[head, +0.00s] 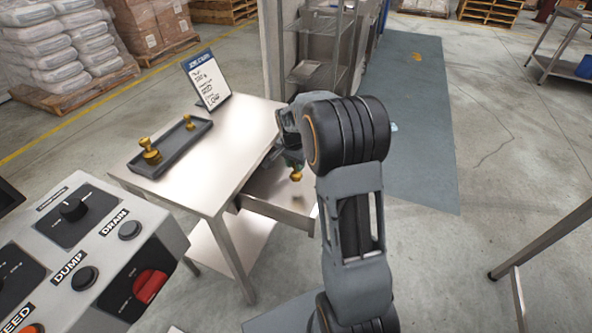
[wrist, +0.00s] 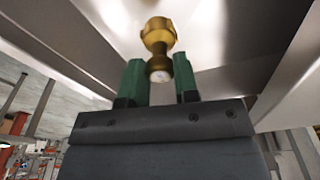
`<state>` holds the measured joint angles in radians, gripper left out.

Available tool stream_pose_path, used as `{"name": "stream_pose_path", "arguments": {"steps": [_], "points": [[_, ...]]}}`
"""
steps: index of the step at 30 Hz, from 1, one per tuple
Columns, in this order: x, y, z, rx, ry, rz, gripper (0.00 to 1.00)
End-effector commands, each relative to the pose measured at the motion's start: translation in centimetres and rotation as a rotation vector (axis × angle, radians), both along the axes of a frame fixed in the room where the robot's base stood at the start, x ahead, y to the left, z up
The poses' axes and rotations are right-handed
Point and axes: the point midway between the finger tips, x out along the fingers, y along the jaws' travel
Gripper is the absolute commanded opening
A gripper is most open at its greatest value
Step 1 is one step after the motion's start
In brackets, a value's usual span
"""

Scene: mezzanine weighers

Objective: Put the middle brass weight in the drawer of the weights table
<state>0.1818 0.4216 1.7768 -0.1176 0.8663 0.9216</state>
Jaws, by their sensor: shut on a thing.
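My gripper (wrist: 160,84) is shut on a brass weight (wrist: 158,36), its green fingers on either side of the weight's knob. In the head view the held weight (head: 296,175) hangs above the open drawer (head: 282,197) of the weights table (head: 213,180). It looks apart from the drawer floor. The arm hides part of the drawer's right side and most of the gripper. Two other brass weights, a larger one (head: 150,152) and a smaller one (head: 189,122), stand in the dark tray (head: 172,147) on the tabletop.
A sign (head: 206,79) stands at the back of the table. A control panel (head: 95,245) with knobs and buttons is at the lower left. A metal rack (head: 318,50) stands behind the table. The floor to the right is mostly clear.

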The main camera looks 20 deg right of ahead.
Motion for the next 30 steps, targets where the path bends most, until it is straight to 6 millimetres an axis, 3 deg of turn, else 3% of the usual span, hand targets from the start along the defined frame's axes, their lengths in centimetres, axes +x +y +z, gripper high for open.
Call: {"name": "stream_pose_path", "arguments": {"steps": [8,15,27,28,30], "points": [[0.7,-0.7,-1.1,0.0,0.0,-0.003,0.0],[0.6,-0.7,-3.9,0.0,0.001,-0.002,0.0],[0.7,-0.7,-4.4,0.0,-0.002,-0.002,0.0],[0.6,-0.6,-4.3,-0.001,-0.001,-0.002,0.31],[0.6,-0.6,-4.3,-0.001,-0.001,-0.002,0.38]]}}
